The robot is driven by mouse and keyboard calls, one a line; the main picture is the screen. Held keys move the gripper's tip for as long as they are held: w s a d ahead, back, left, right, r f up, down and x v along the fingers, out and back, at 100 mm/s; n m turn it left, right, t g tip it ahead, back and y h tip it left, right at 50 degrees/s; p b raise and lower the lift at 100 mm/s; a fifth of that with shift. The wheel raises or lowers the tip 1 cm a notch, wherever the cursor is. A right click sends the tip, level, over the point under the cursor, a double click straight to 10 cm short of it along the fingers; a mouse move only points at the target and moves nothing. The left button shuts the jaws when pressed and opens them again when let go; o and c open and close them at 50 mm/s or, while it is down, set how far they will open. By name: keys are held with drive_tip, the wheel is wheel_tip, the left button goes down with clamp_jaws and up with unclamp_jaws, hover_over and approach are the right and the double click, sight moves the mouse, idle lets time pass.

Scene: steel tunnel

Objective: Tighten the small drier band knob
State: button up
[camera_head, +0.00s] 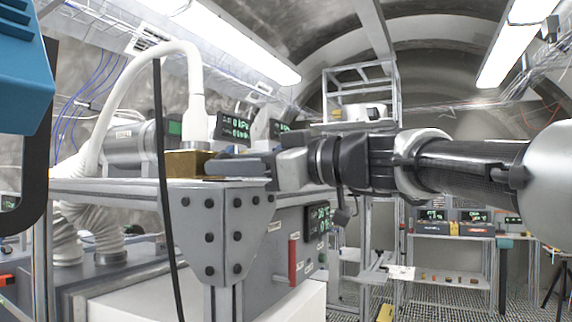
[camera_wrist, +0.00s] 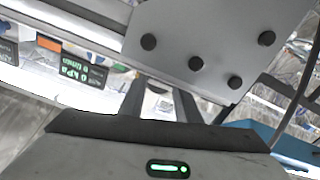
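I cannot make out the small drier band knob in either view. In the head view, my gripper (camera_head: 232,167) reaches in from the right, level with the bench top. Its fingers point left toward a brass-coloured block (camera_head: 187,163) under the end of a white hose (camera_head: 193,85). Whether they touch the block I cannot tell. In the wrist view, the two dark fingers of my gripper (camera_wrist: 163,105) stand apart with a gap between them. A small whitish patch shows in that gap, and what it is I cannot tell.
A grey bolted corner plate (camera_head: 224,235) is just below my gripper and also fills the upper wrist view (camera_wrist: 205,45). A black cable (camera_head: 163,170) hangs before the bench. A grey cylinder (camera_head: 135,145) lies behind. Shelves with instruments (camera_head: 455,228) stand at right.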

drive_tip(key=shift+f+m+b, duration=0.3)
drive_tip(key=shift+m+b, duration=0.5)
drive_tip(key=shift+b, duration=0.15)
drive_tip(key=m, duration=0.1)
drive_tip(key=m+b, duration=0.1)
drive_tip(key=m, duration=0.1)
drive_tip(key=shift+r, duration=0.25)
drive_tip(key=o, duration=0.8)
drive_tip(key=shift+d, duration=0.1)
drive_tip(key=b+v, duration=0.3)
drive_tip(key=v, duration=1.4)
drive_tip(key=shift+s+d, duration=0.15)
